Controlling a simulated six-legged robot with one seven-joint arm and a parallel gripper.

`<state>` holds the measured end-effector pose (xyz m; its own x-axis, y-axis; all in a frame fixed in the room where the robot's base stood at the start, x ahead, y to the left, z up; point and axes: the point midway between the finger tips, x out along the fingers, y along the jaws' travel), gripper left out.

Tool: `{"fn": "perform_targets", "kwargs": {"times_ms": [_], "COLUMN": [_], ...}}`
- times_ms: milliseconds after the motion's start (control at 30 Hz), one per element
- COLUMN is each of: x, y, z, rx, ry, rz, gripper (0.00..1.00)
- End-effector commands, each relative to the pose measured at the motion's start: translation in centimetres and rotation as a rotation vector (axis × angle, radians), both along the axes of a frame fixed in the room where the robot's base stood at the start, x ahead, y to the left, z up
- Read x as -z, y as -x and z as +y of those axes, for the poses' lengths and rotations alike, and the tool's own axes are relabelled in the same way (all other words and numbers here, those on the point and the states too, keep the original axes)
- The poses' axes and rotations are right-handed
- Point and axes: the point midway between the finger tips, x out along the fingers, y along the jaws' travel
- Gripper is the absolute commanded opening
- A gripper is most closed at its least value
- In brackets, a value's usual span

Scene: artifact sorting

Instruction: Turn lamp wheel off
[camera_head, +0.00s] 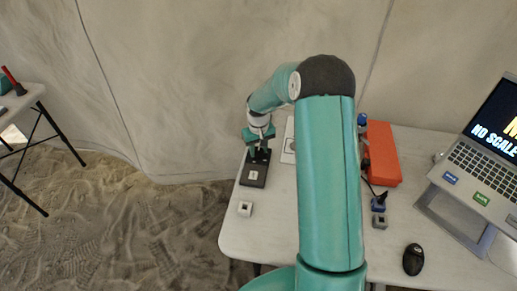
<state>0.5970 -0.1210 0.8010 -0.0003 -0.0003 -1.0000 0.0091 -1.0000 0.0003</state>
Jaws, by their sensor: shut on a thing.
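A small black device (254,174) with a pale label on its front lies at the left edge of the white table. I take it to be the lamp unit. My gripper (260,151) points down at its far end and is shut on a small dark part there, which appears to be the lamp wheel. The fingers and my wrist hide most of the wheel, so its turned position cannot be seen. I cannot tell whether the lamp is lit.
A small white block (245,208) sits in front of the device. An orange case (382,155), a small cabled device (379,203), a black mouse (413,259) and a raised laptop (483,165) stand to the right. My arm covers the table's middle. Another table (28,97) is far left.

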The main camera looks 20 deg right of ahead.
Motion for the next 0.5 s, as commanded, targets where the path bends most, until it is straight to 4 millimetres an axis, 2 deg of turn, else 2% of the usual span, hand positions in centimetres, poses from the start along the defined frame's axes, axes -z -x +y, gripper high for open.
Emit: {"fn": "perform_targets", "kwargs": {"times_ms": [200, 500], "x": [-0.01, -0.01], "y": [-0.02, -0.02], "z": [-0.02, -0.02], "rx": [-0.147, -0.249], "ry": [0.000, -0.001], "rz": [-0.001, -0.001], "gripper": [0.13, 0.13]}}
